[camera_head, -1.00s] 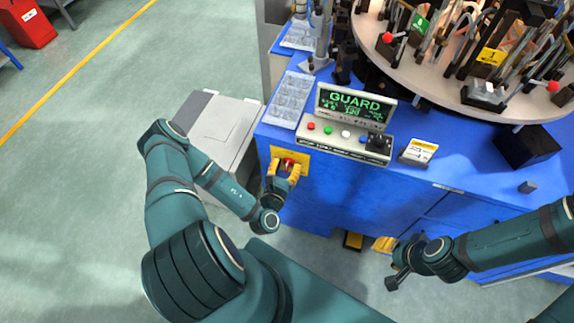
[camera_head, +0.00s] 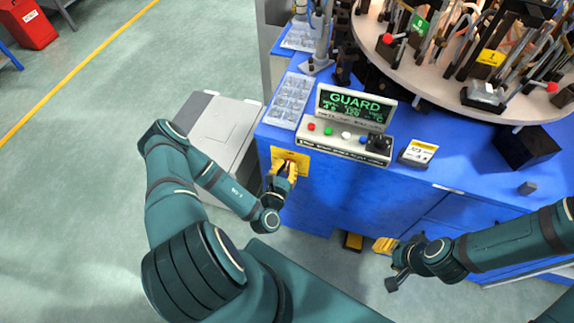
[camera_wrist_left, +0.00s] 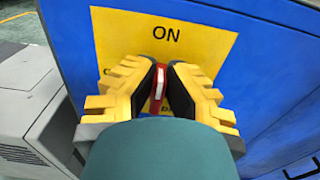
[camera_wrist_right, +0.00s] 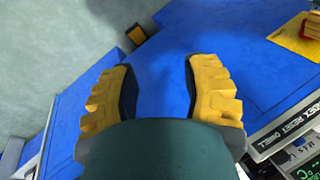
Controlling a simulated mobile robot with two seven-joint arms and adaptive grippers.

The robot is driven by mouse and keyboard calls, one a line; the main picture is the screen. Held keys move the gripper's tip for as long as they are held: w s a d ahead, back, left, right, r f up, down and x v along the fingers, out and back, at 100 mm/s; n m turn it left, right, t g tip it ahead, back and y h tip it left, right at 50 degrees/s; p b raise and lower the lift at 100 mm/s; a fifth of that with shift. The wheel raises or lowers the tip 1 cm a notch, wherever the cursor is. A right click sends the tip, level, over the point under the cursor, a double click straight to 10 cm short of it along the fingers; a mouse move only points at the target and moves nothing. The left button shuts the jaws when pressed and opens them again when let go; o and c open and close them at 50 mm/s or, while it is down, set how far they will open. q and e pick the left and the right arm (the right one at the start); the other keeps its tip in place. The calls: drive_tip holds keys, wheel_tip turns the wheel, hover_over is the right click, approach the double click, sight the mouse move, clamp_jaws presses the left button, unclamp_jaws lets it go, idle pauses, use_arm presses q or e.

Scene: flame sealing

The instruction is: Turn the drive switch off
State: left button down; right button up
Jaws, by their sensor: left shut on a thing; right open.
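The drive switch has a red handle with a white stripe (camera_wrist_left: 158,88) on a yellow plate (camera_wrist_left: 213,42) marked ON at its upper edge. The plate (camera_head: 290,160) is on the blue cabinet's front face. My left gripper (camera_head: 283,174) is at the plate, and its yellow fingers (camera_wrist_left: 162,78) are shut on the handle. The handle points roughly toward the ON mark in the left wrist view; the fingers cover much of it and the plate's lower lettering. My right gripper (camera_wrist_right: 158,68) is open and empty, low in front of the cabinet, well right of the switch.
A control panel (camera_head: 345,147) with coloured buttons and a GUARD display (camera_head: 355,106) stands on the cabinet top. A rotary table (camera_head: 450,80) with fixtures is behind it. A grey box (camera_head: 218,135) stands left of the cabinet.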

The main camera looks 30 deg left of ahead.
use_arm(q)
drive_tip(key=shift+a, duration=0.1)
use_arm(e)
drive_tip(key=shift+r, duration=0.15)
use_arm(q)
drive_tip(key=n+p, duration=0.2)
drive_tip(key=n, duration=0.1)
drive_tip(key=shift+a+n, duration=0.25)
drive_tip(key=shift+n, duration=0.05)
drive_tip(key=n, duration=0.4)
drive_tip(key=f+n, duration=0.1)
drive_tip(key=n, duration=0.4)
drive_tip(key=a+n+p, duration=0.1)
drive_tip(key=n, duration=0.4)
drive_tip(key=shift+f, duration=0.3)
use_arm(e)
drive_tip(key=r, duration=0.1)
drive_tip(key=w+r, duration=0.1)
drive_tip(key=shift+r, duration=0.4)
use_arm(q)
drive_tip(key=c, duration=1)
unclamp_jaws()
drive_tip(key=shift+f, duration=0.1)
use_arm(e)
drive_tip(key=shift+w+d, duration=0.1)
drive_tip(key=shift+w, duration=0.05)
